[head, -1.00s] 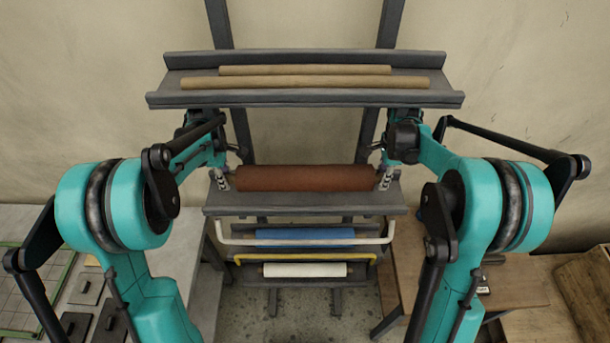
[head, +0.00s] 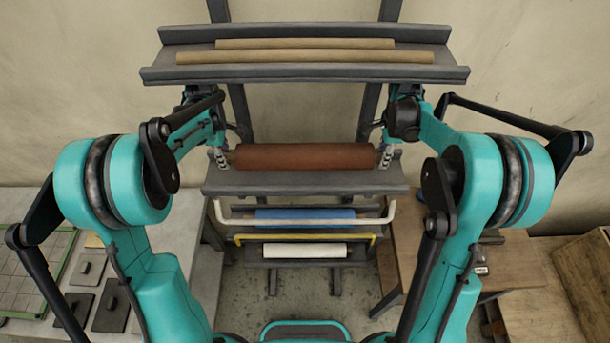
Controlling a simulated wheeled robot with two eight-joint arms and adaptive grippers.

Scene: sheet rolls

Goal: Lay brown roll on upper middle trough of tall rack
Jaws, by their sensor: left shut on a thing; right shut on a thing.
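The brown roll (head: 305,157) lies level, left to right, at the upper middle trough (head: 305,183) of the tall grey rack. The bare front part of that trough shows below the roll. I cannot tell whether the roll touches the trough or hangs just above it. My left gripper (head: 222,158) is shut on the roll's left end. My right gripper (head: 386,157) is shut on its right end. The roll hides the back of the trough.
The top trough (head: 305,74) above holds two tan rolls (head: 305,57). Below are a blue roll (head: 305,217) behind a white bar (head: 305,223), a yellow bar (head: 305,238) and a white roll (head: 305,250). Tables stand at left (head: 185,235) and right (head: 420,255).

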